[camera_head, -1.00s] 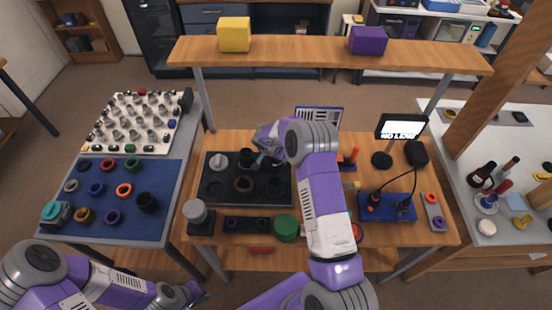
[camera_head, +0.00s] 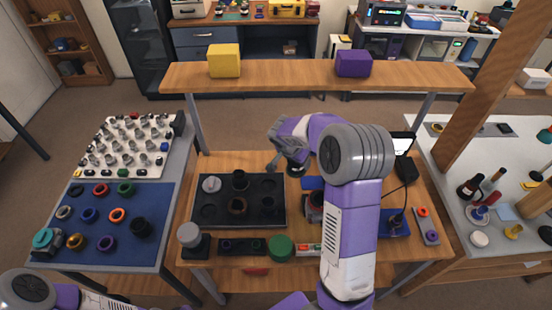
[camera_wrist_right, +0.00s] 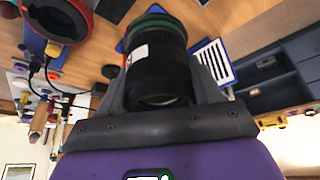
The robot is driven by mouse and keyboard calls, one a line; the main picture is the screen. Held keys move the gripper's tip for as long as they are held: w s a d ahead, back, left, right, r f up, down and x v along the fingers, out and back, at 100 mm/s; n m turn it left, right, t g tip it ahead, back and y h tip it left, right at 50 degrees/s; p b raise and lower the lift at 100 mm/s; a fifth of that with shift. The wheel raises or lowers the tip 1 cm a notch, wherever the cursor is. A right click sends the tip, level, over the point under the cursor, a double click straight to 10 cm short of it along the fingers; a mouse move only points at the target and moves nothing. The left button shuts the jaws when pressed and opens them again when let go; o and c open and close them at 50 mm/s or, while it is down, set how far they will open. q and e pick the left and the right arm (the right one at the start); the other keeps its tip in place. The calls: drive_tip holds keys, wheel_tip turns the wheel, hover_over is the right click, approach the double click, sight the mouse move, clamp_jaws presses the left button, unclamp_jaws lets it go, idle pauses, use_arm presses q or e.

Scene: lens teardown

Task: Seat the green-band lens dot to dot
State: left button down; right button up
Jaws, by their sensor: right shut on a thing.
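In the right wrist view my right gripper (camera_wrist_right: 160,75) is shut on the green-band lens (camera_wrist_right: 158,72), a black barrel with a green band (camera_wrist_right: 155,22) at its far end and a white label. In the head view this gripper (camera_head: 285,163) is above the bench, right of the black tray. A red-ringed mount (camera_wrist_right: 62,18) is at the upper left of the wrist view, apart from the lens. In the head view a dark body (camera_head: 313,205), possibly the same one, is partly hidden by my right arm. I cannot make out alignment dots. My left gripper is out of view.
The black tray (camera_head: 270,215) holds dark rings and a silver disc. A green round piece (camera_head: 280,248) and a grey-topped post (camera_head: 190,238) stand at the bench front. An overhead shelf (camera_head: 290,75) spans the back. A blue mat (camera_head: 75,240) with coloured rings lies left.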

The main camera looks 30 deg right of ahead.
drive_tip(key=s+d+r+m+p, duration=0.15)
drive_tip(key=s+r, duration=0.25)
drive_tip(key=s, duration=0.8)
drive_tip(key=shift+m+g, duration=0.3)
drive_tip(key=shift+m, duration=0.05)
drive_tip(key=f+b, duration=0.3)
drive_tip(key=f, duration=0.2)
drive_tip(key=shift+s+d+f+b, duration=0.1)
drive_tip(key=shift+d+f+b, duration=0.1)
drive_tip(key=shift+b, duration=0.2)
drive_tip(key=shift+f+b, duration=0.25)
drive_tip(key=shift+b, duration=0.25)
drive_tip(key=shift+b, duration=0.4)
drive_tip(key=shift+b, duration=0.4)
